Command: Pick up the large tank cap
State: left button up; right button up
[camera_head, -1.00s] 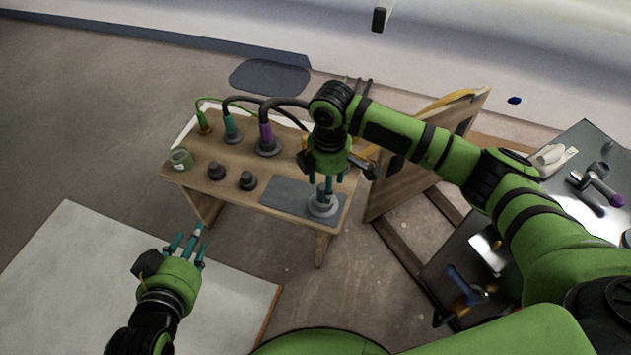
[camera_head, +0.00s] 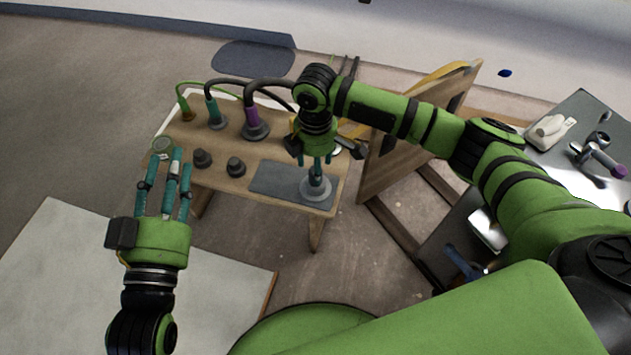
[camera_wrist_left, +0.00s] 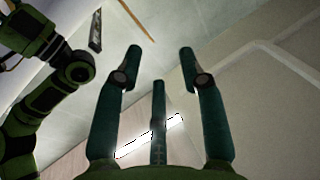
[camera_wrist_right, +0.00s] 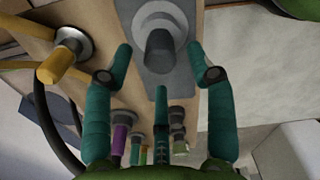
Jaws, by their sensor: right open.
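The large tank cap (camera_head: 318,194), a grey round flange with a raised dark knob, stands on a grey mat (camera_head: 276,181) at the table's right end. My right gripper (camera_head: 316,169) points down right over it, and its fingers partly hide the knob. In the right wrist view the cap (camera_wrist_right: 159,44) shows between and beyond the spread teal fingertips of my right gripper (camera_wrist_right: 160,62). That gripper is open; whether a finger touches the cap, I cannot tell. My left gripper (camera_head: 168,160) is open and empty, in front of the table's left end in the picture.
Two smaller dark caps (camera_head: 202,158) (camera_head: 236,167) and a round green-rimmed tin (camera_head: 163,146) stand on the wooden table (camera_head: 215,181). Hoses with coloured plugs (camera_head: 253,123) line its back. A wooden panel (camera_head: 400,160) leans at right, and a dark bench (camera_head: 585,125) stands farther right.

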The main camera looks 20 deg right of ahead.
aim_at(312, 193)
notch_tip(312, 193, down, 3)
jog(key=shift+f+b, duration=0.2)
jog(key=shift+b, duration=0.5)
pick_arm(q)
jog(key=s+d+r+m+t+h, duration=0.1)
jog(key=s+r+t+h, duration=0.3)
jog(key=r, duration=0.5)
jog(key=shift+s+d+m+h, duration=0.3)
jog(key=shift+d+m, duration=0.05)
jog(key=shift+m, duration=0.05)
pick_arm(e)
jog(key=shift+c, duration=0.4)
grip_shut()
